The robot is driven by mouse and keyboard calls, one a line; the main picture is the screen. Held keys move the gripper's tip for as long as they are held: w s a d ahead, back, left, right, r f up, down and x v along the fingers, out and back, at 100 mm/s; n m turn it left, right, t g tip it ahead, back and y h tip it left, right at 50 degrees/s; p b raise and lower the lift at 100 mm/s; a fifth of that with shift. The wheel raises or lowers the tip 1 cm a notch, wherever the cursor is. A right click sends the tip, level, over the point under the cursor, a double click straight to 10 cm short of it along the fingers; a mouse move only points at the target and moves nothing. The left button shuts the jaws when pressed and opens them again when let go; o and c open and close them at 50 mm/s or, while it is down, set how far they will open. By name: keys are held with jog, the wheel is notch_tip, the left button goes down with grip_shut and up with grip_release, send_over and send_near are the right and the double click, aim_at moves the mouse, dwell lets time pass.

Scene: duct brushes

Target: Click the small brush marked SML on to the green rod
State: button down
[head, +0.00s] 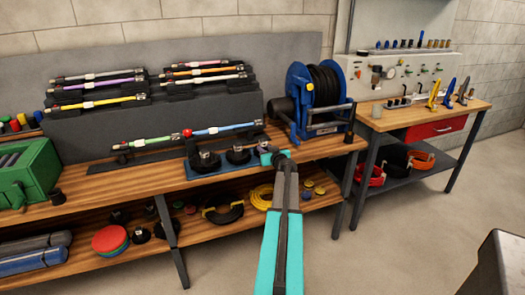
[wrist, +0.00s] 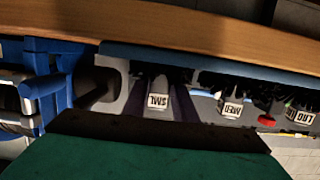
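The small brush marked SML (wrist: 158,101) shows upside down in the middle of the wrist view, at the blue tray. The dark fingers of my gripper (wrist: 160,112) lie on both sides of its label. I cannot tell whether they press on it. In the head view my gripper (head: 273,157) is at the right end of the brush row and largely hides the small brush.
The brushes marked MED (wrist: 232,108) and LRG (wrist: 303,115) stand close beside the small one. A blue hose reel (head: 315,100) stands just right of my gripper. A blue rod (head: 225,129) and racks of other coloured rods (head: 100,103) are behind the brushes.

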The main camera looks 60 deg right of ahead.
dwell(0.3)
jog(key=shift+s+r+p, duration=0.1)
jog(key=shift+r+p, duration=0.75)
jog(key=shift+r, duration=2.15)
